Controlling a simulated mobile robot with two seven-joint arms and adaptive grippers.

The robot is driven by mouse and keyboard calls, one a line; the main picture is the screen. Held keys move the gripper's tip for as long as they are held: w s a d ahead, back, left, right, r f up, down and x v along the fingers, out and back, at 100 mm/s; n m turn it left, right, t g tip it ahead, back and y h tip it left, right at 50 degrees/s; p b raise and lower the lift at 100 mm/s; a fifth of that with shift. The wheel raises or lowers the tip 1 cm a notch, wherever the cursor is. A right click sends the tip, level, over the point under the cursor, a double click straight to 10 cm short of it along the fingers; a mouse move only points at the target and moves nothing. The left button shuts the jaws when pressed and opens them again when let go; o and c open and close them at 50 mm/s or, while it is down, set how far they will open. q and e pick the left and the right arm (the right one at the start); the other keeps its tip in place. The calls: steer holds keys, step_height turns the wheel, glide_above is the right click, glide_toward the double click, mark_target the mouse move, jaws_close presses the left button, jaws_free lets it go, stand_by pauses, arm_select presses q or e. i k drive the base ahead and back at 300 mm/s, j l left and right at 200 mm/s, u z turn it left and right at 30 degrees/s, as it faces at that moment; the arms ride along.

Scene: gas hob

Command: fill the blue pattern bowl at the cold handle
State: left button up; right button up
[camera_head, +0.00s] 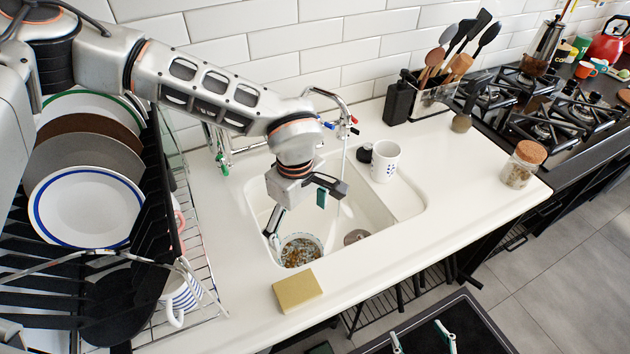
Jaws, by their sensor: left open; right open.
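The bowl (302,250) sits low in the left part of the white sink (378,222). It has a pale bluish patterned rim and a brown speckled inside; I cannot tell its contents. The tap (345,108) stands behind the sink, with a blue-marked handle (329,125) on its left and a red mark on its right. A thin pale stream, which looks like water, drops from the tap to the right of the bowl. My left gripper (298,208) is open and empty above the bowl, in front of the tap. My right gripper (422,341) is open and empty at the bottom edge, away from the sink.
A white mug with blue dots (385,162) stands by the sink's back right corner. A yellow sponge (297,290) lies on the front counter. A dish rack with plates (88,208) fills the left. A corked jar (522,165) stands right; the counter between is clear.

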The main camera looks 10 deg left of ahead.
mark_target(329, 125)
steer(key=k+l, duration=0.1)
steer(key=l, duration=0.65)
steer(key=k+l, duration=0.1)
steer(key=l, duration=1.35)
steer(key=k, duration=0.05)
